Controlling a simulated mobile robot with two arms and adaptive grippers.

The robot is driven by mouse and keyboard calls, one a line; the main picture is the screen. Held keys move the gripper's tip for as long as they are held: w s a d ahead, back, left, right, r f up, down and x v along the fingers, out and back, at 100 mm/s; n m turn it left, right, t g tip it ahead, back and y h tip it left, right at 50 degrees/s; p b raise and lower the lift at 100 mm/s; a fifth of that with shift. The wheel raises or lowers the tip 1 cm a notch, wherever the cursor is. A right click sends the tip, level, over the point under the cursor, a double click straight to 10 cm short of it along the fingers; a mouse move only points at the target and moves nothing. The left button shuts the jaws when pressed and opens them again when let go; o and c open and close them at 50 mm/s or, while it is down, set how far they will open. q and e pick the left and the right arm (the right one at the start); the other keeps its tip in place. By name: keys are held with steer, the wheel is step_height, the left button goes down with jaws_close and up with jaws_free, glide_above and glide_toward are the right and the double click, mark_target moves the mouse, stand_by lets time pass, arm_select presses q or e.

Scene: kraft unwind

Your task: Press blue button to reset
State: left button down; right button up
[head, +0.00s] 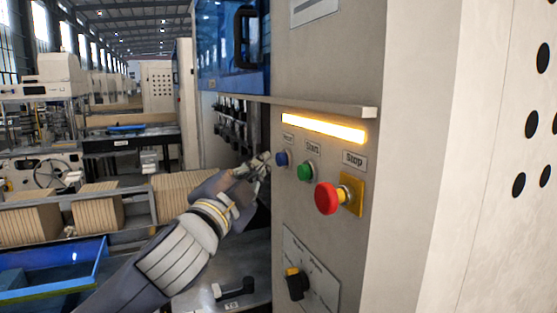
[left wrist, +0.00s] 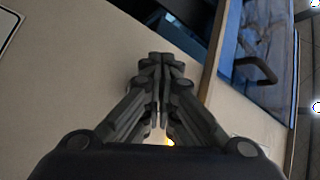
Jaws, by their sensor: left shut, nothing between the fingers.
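The blue button (head: 282,158) sits at the left of a row on the beige machine panel, under a small label. My left gripper (head: 264,160) is shut and empty. In the head view its tips are just left of the blue button, very close to it; I cannot tell whether they touch. In the left wrist view my left gripper (left wrist: 161,62) shows its fingers together in front of the beige panel. The blue button is not visible there. My right gripper is not in view.
The green start button (head: 305,170) and the red stop button (head: 327,198) are right of the blue one. A lit yellow bar (head: 322,128) and a ledge (head: 310,106) lie above. A black rotary knob (head: 297,286) is below. Cardboard stacks (head: 100,202) stand at the left.

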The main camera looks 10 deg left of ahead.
arm_select(q)
steer(key=shift+a, duration=0.15)
steer(key=s+a, duration=0.1)
steer(key=a, duration=0.1)
steer(key=s+a, duration=0.2)
stand_by(0.5)
stand_by(0.4)
